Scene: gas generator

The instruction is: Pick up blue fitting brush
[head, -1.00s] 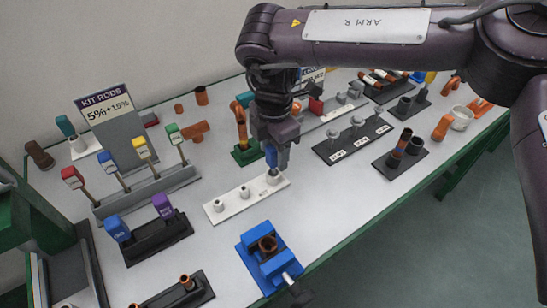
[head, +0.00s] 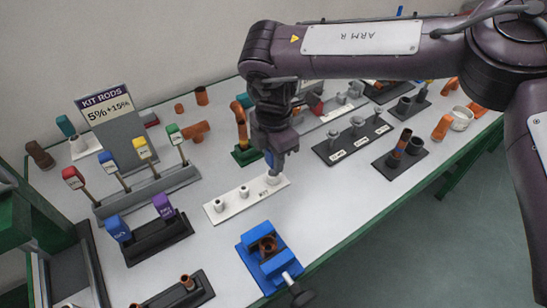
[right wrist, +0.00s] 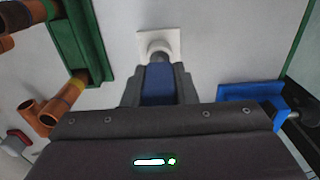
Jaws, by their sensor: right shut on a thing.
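The blue fitting brush (right wrist: 158,84) is between the fingers of my right gripper (right wrist: 159,88), which is shut on its blue handle. In the head view the right gripper (head: 277,163) points down over the right end of a white holder strip (head: 236,208). Only a sliver of the brush's blue shows there between the fingers. The brush's lower end is at the holder's end socket (head: 272,181); I cannot tell how deep it sits. My left gripper is not in view.
A blue vise (head: 266,255) with a copper fitting stands in front of the holder. A green stand with a copper pipe (head: 243,135) is close behind the gripper. A black holder with grey pieces (head: 352,142) is at the right. Colored kit rods (head: 140,147) stand at the left.

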